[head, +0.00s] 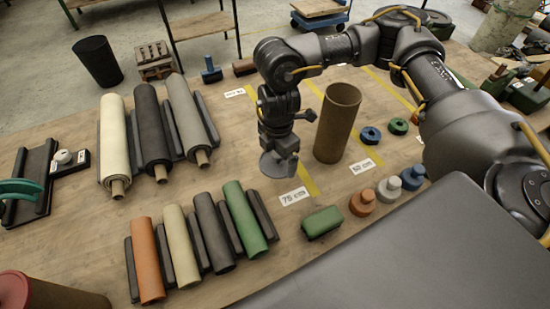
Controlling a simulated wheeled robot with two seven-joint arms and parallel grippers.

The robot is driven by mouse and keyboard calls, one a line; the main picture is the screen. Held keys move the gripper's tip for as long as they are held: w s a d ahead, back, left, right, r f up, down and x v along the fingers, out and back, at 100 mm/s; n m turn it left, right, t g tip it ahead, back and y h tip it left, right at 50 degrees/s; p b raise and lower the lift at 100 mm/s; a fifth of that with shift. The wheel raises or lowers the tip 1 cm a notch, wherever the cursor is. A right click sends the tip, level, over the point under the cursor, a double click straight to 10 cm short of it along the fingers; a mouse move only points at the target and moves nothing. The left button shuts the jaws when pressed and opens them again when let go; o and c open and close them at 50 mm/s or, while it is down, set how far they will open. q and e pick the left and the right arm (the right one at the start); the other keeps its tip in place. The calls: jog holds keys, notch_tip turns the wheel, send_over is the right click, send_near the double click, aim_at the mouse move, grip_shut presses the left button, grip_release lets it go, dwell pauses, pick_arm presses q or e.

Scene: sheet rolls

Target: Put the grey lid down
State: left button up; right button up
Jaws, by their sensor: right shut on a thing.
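My right gripper (283,148) points down over the table, left of the brown tube. It is shut on the grey lid (276,166), a round disc that hangs under the fingers. The lid looks to be above the wooden table (260,188); its exact height is hard to tell. The brown tube (338,125) stands upright to the right of the gripper, apart from the lid. My left gripper is out of view.
A label reading 75 cm (294,196) and a green block (321,222) lie in front of the lid. Small rolls, including a green one (243,217), lie front left. Large rolls, including a grey one (187,122), lie behind them. Orange (362,202) and blue (412,177) knobbed pieces stand at right.

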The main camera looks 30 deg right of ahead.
jog(key=w+f, duration=0.1)
jog(key=f, duration=0.1)
jog(key=w+d+f, duration=0.1)
jog(key=w+f, duration=0.2)
jog(key=shift+w+d+f+b, duration=0.3)
jog(key=shift+w+d+f, duration=0.05)
jog(key=shift+w+f, duration=0.05)
jog(key=shift+w+d+f, duration=0.1)
jog(key=shift+w+f, duration=0.1)
jog(key=shift+f, duration=1.55)
jog(key=shift+f, duration=0.1)
jog(key=o, duration=0.6)
jog(key=shift+r, duration=0.65)
notch_tip(320, 180, up, 11)
jog(key=shift+r, duration=0.1)
